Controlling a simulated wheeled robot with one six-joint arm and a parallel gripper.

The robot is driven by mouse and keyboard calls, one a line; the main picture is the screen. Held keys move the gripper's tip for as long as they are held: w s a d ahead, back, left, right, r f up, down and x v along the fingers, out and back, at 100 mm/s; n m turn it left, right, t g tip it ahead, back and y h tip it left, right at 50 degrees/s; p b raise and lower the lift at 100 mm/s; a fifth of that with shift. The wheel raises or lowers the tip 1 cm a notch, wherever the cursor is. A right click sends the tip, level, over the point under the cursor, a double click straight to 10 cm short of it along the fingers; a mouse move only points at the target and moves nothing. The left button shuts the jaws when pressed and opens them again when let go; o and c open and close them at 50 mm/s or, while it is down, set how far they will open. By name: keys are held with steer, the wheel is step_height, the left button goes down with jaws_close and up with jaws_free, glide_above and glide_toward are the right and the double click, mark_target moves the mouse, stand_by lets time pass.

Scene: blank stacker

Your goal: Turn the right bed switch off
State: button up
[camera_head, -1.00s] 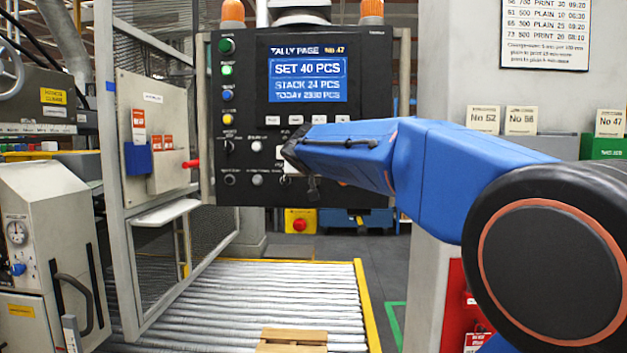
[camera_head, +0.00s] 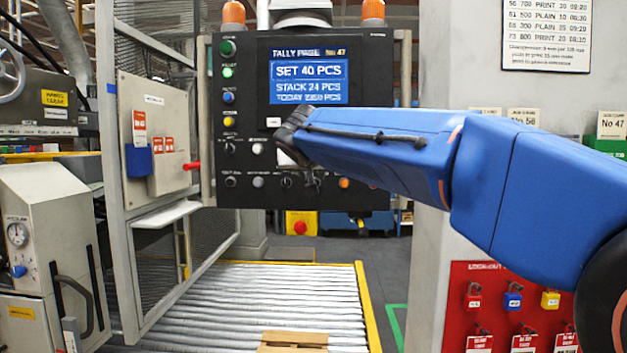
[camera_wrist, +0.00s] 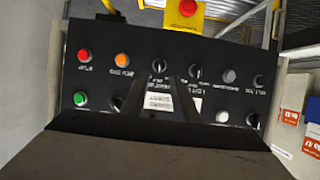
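The black control panel (camera_head: 245,200) stands ahead. Its bottom row has two black rotary switches side by side. The right one (camera_head: 312,182) is partly hidden by my gripper in the head view and shows in the wrist view (camera_wrist: 159,66), where the picture is upside down. The left one (camera_head: 286,182) also shows in the wrist view (camera_wrist: 196,71). Their labels are too small to read. My gripper (camera_wrist: 160,82) is close in front of the panel, its two dark fingers apart with white labels visible between them. It holds nothing. I cannot tell whether a finger touches the switch.
An orange button (camera_head: 344,183) is beside the switches; a red button (camera_wrist: 84,55) lies farther along the row. A display (camera_head: 308,80) is above. A mesh gate (camera_head: 160,230) stands left, a roller conveyor (camera_head: 270,300) below, and a red lockout board (camera_head: 500,275) right.

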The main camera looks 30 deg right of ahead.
steer(key=v, duration=0.8)
steer(key=shift+s, duration=0.1)
steer(key=s+a+f+n+g+y, duration=0.2)
steer(key=s+f, duration=0.6)
steer(key=f, duration=0.6)
steer(key=s+a+f+n+g+y, duration=0.2)
steer(key=s+f, duration=0.7)
steer(key=f, duration=0.5)
steer(key=s+a+f+n+g+y, duration=0.2)
steer(key=s+a+f, duration=0.3)
steer(key=s+f, duration=0.4)
step_height(320, 180, down, 5)
steer(key=shift+a+f+n+y, duration=0.25)
steer(key=shift+n+y, duration=0.15)
steer(key=shift+y, duration=0.3)
steer(key=shift+s, duration=0.1)
